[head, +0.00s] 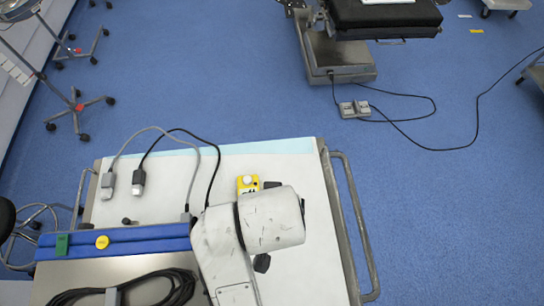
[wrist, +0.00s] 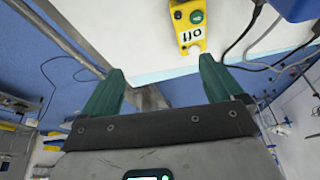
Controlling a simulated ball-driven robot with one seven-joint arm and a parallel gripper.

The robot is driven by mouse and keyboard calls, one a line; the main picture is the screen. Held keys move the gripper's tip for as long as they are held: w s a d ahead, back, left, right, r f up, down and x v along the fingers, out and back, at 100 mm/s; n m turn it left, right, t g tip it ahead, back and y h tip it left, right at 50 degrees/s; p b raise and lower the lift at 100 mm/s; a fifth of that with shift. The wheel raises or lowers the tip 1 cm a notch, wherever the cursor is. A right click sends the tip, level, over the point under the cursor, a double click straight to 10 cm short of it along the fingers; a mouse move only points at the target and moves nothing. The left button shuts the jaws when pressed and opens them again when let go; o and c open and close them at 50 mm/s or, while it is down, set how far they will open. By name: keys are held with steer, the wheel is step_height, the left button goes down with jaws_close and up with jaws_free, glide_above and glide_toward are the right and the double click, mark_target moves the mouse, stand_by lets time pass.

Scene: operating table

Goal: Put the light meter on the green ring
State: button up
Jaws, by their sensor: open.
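The light meter appears to be the yellow device with a pale dome (head: 247,184), on the white-topped table (head: 150,205) beside my arm. In the wrist view the yellow device (wrist: 188,22) lies at the top centre, with buttons and upside-down lettering. My gripper (wrist: 157,72) is open, its two green fingers spread and nothing between them. The device is beyond the fingertips and apart from them. In the head view my white arm covers most of the gripper and part of the table. I cannot make out a green ring in either view.
Two grey cable connectors (head: 108,183) (head: 138,182) lie on the table's left side, with cables. A metal rail (head: 352,225) runs along the table's right side. A blue bar (head: 140,240) and coiled black cable (head: 170,288) are at lower left. A foot pedal (head: 354,109) lies on the floor.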

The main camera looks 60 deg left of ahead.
steer(key=s+a+r+n, duration=0.1)
steer(key=s+a+n, duration=0.1)
steer(key=s+a, duration=0.25)
steer(key=f, duration=0.8)
steer(key=shift+w+a, duration=0.1)
steer(key=shift+w, duration=0.3)
steer(key=shift+a+x, duration=0.2)
steer(key=shift+x, duration=3.35)
steer(key=shift+c, duration=0.4)
